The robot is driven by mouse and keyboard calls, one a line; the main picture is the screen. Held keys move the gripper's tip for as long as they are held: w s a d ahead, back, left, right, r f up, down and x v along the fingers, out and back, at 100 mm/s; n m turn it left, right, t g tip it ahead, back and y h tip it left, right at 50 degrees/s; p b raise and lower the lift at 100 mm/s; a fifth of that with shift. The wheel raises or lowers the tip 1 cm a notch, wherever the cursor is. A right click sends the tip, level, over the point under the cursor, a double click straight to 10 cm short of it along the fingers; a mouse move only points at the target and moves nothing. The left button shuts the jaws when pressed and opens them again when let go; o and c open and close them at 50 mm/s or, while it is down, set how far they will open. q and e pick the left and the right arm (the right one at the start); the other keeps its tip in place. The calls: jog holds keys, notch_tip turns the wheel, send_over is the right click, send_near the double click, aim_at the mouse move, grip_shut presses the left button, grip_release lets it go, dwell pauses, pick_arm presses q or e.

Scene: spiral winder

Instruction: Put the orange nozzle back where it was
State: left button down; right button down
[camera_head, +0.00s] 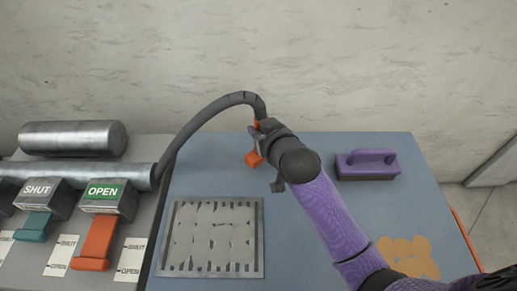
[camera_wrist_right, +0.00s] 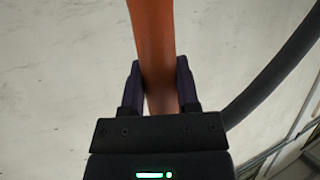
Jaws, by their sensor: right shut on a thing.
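The orange nozzle (camera_head: 254,158) is at the end of a dark curved hose (camera_head: 212,108) in the head view. My right gripper (camera_head: 259,140) is shut on it, above the blue table. In the right wrist view the orange nozzle (camera_wrist_right: 155,50) runs between the two fingers of my right gripper (camera_wrist_right: 160,85), which press on its sides. The hose (camera_wrist_right: 275,75) curves past on the right of that view. My left gripper is not in view.
A grey slotted plate (camera_head: 258,270) lies on the blue table (camera_head: 390,210). A purple-handled block (camera_head: 366,163) and orange discs (camera_head: 408,256) are on the right. At left are metal pipes (camera_head: 75,137), a SHUT box with teal lever (camera_head: 35,227) and an OPEN box with orange lever (camera_head: 97,240).

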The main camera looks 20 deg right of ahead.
notch_tip(320, 180, down, 5)
jog(key=shift+r+b, duration=0.2)
jog(key=shift+b, duration=0.65)
jog(key=shift+r, duration=0.2)
jog(key=shift+c, duration=1.7)
grip_release()
jog(key=shift+f, duration=0.15)
jog(key=shift+s+r+p, duration=0.15)
jog(key=shift+r+p, duration=0.15)
jog(key=p+v, duration=0.3)
jog(key=v, duration=0.8)
jog(key=shift+s+p, duration=0.3)
